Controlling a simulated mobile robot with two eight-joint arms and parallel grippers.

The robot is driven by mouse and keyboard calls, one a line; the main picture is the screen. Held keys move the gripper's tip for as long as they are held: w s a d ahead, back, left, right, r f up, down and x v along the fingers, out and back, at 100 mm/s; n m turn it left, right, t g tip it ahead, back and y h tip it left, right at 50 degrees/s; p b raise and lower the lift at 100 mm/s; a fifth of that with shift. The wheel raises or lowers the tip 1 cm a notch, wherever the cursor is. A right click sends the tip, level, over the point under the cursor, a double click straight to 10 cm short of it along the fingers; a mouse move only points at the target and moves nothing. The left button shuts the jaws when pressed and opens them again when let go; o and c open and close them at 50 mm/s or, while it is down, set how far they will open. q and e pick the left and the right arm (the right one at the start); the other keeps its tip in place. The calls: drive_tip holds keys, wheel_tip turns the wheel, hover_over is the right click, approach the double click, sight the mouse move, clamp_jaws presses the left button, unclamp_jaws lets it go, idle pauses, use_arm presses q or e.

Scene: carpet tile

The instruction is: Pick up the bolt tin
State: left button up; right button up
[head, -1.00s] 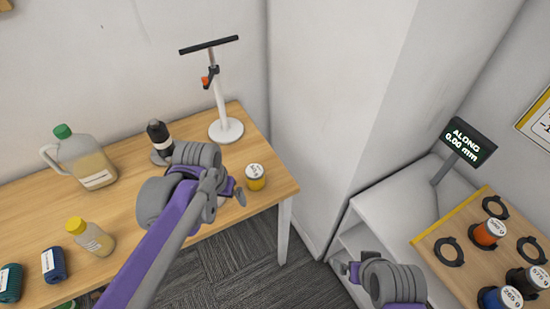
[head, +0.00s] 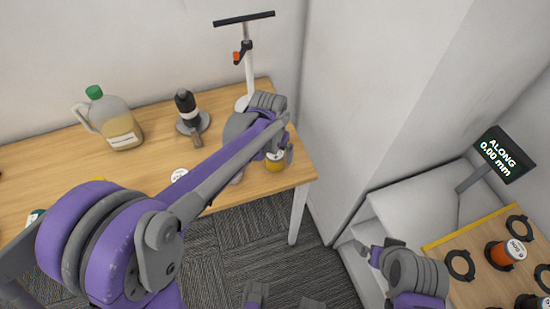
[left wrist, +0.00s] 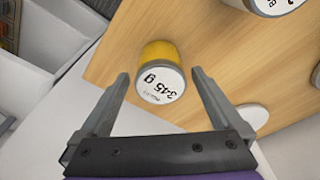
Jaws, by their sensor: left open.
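A small tin with a yellow body and a white top (left wrist: 162,85) reads "345 g"; its smaller print is too blurred to confirm it as the bolt tin. In the head view the yellow tin (head: 274,164) stands near the table's right end, partly covered by my left gripper (head: 284,155). In the left wrist view my left gripper (left wrist: 160,78) is open, with a finger on either side of the tin and a gap to each. My right gripper (head: 372,252) is at the lower right, away from the table; its jaw opening is unclear.
The wooden table (head: 160,120) also holds a jug (head: 118,125), a dark bottle-like item (head: 188,108), a white stand (head: 249,75) and another white-topped tin (head: 180,175). At right are a display (head: 500,152) and a board (head: 440,245) with rings and tins.

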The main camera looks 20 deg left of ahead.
sight(276, 158)
use_arm(q)
drive_tip(key=shift+w+f, duration=0.15)
drive_tip(key=shift+f, duration=0.6)
drive_tip(key=shift+w+f, duration=0.1)
drive_tip(key=shift+f, duration=0.65)
clamp_jaws()
